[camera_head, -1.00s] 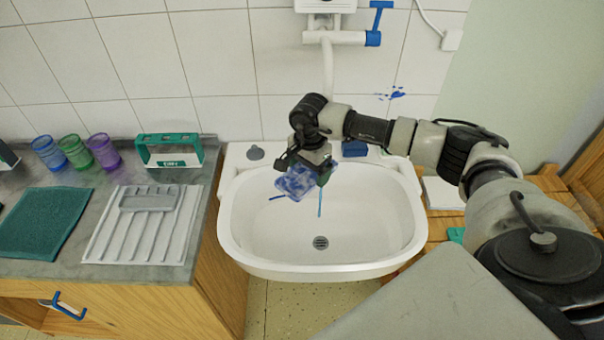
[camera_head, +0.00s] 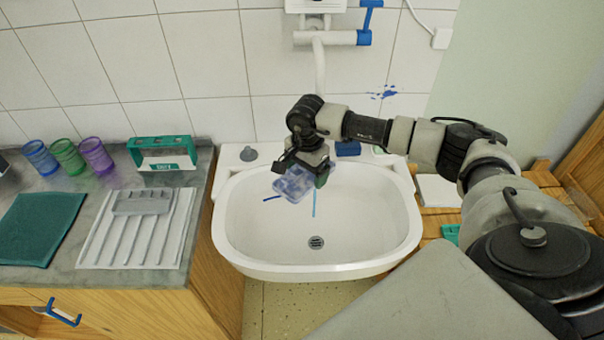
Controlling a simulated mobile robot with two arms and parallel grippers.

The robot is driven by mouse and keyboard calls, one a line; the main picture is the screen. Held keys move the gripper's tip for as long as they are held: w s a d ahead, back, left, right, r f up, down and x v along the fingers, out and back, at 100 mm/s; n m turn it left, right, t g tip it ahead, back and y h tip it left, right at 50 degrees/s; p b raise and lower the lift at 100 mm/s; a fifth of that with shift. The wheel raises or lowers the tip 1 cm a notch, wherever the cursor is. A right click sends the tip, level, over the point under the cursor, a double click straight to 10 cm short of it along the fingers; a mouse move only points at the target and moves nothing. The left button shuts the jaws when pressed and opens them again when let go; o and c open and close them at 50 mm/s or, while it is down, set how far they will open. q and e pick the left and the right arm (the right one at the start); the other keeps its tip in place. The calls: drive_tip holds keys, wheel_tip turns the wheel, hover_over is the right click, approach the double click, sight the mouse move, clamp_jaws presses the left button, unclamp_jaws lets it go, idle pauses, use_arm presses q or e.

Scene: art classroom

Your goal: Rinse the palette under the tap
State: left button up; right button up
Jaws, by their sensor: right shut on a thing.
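My right gripper (camera_head: 308,174) is shut on a small palette (camera_head: 291,187), held tilted above the back of the white sink (camera_head: 235,245). The palette is whitish with pale blue smears; the gripper hides part of it. The tap (camera_head: 322,38) is a white pipe on the wall with a blue lever (camera_head: 367,22). Its outlet is hidden behind my right arm, and I cannot tell whether water runs. A thin light blue streak shows below the palette in the basin. My left gripper is out of view.
Left of the sink, a counter holds a grey tray (camera_head: 142,201) on a ribbed white drainboard (camera_head: 100,248), a green cloth (camera_head: 42,229), coloured cups (camera_head: 68,157) and a green-framed box (camera_head: 163,153). A grey plug (camera_head: 249,154) and a blue block (camera_head: 348,149) sit on the sink's back ledge.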

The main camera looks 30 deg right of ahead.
sight(281, 193)
idle(0.4)
drive_tip(key=shift+w+f+b, duration=0.1)
drive_tip(key=shift+w+b, duration=0.1)
drive_tip(key=shift+b, duration=0.15)
drive_tip(key=shift+w+a, duration=0.1)
drive_tip(key=shift+w, duration=0.2)
drive_tip(key=shift+s, duration=0.1)
drive_tip(key=shift+s, duration=0.55)
drive_tip(key=shift+s+a, duration=0.2)
drive_tip(key=shift+a, duration=1.75)
drive_tip(key=shift+s+a, duration=0.2)
drive_tip(key=shift+a, duration=1.75)
